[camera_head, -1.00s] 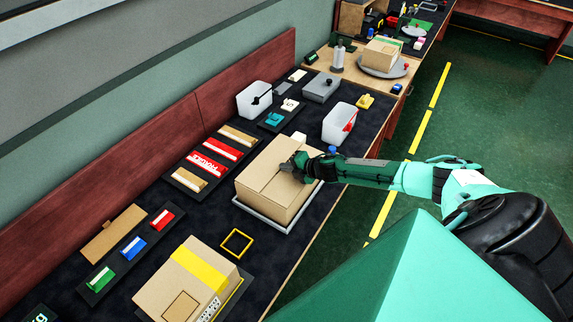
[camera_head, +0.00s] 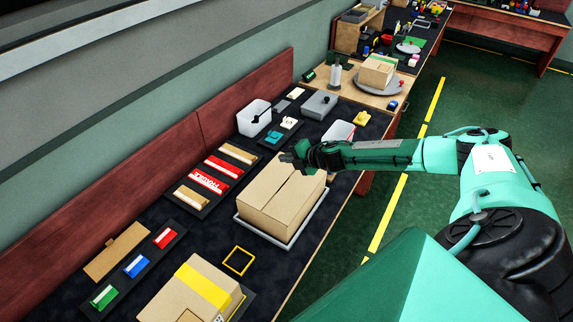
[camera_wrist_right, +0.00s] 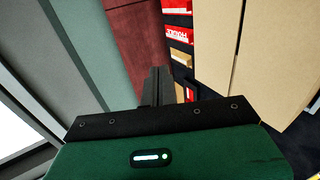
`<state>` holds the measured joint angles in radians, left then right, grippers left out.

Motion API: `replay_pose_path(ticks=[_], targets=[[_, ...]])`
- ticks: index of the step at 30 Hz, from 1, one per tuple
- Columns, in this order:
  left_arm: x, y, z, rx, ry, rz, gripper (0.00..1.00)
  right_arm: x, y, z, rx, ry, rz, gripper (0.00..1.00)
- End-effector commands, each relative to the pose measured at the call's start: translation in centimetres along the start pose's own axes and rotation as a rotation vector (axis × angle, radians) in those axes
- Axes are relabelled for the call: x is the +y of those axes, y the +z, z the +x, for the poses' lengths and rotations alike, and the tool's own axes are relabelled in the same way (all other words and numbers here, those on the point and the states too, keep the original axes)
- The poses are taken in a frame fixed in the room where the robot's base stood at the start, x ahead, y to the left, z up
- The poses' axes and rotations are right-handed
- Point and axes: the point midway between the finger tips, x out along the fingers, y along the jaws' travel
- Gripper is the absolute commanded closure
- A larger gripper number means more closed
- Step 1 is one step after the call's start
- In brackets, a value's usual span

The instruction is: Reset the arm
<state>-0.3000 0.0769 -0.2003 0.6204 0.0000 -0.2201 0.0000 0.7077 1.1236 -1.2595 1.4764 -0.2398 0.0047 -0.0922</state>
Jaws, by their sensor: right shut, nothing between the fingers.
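My right gripper (camera_head: 290,158) is shut and empty. In the head view it shows over the far end of a closed brown cardboard box (camera_head: 280,198) on a grey tray (camera_head: 246,226); a gap above the box seems likely but is hard to judge. In the right wrist view the shut fingers (camera_wrist_right: 160,75) point toward the red-brown back panel (camera_wrist_right: 140,35), and the box (camera_wrist_right: 275,50) fills the right side. My right arm comes in from the right. My left gripper is not in view.
A taped box (camera_head: 195,290) stands at the near end of the dark bench. Red and tan packets (camera_head: 208,180) lie left of the middle box. White bins (camera_head: 254,118) and a grey case (camera_head: 320,105) stand beyond. The green floor at right (camera_head: 470,105) is clear.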

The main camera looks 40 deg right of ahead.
Motion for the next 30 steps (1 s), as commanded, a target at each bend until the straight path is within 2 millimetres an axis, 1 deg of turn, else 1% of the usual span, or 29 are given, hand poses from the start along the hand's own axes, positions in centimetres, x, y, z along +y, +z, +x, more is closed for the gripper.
replay_pose_path(ticks=[3, 9, 11, 13, 14, 17, 18, 20, 21, 22, 24, 27, 30], targets=[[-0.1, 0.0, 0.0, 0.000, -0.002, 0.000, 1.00, 0.3, 0.1, -0.2, -0.002, -0.001, 0.000, 1.00], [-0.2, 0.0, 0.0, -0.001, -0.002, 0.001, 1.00, 0.4, 0.0, -0.2, -0.001, -0.001, 0.001, 1.00], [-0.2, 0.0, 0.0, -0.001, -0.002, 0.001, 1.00, 0.3, -0.6, 0.0, 0.002, 0.001, 0.008, 1.00], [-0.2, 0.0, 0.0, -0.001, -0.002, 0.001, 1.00, 0.1, -2.3, 0.7, 0.010, 0.006, 0.030, 1.00], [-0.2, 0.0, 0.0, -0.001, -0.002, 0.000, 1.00, -0.1, -3.3, 1.0, 0.012, 0.009, 0.044, 1.00], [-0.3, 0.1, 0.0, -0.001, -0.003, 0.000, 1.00, -0.6, -8.3, 2.5, 0.022, 0.023, 0.122, 1.00], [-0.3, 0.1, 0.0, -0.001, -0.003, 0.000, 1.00, -0.9, -10.6, 2.9, 0.023, 0.028, 0.165, 1.00], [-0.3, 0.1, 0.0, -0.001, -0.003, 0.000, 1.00, -1.2, -14.0, 3.4, 0.019, 0.033, 0.236, 1.00], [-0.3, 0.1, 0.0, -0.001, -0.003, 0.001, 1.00, -1.3, -16.1, 3.5, 0.014, 0.035, 0.285, 1.00], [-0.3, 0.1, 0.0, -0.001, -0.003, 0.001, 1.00, -1.4, -17.6, 3.5, 0.010, 0.035, 0.323, 1.00], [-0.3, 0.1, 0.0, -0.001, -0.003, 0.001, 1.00, -1.7, -20.9, 3.3, -0.005, 0.031, 0.416, 1.00], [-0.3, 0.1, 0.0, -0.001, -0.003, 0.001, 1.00, -2.2, -24.8, 2.3, -0.036, 0.015, 0.552, 1.00], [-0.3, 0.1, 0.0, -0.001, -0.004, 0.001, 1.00, -2.7, -27.9, 0.8, -0.078, -0.011, 0.693, 1.00]])
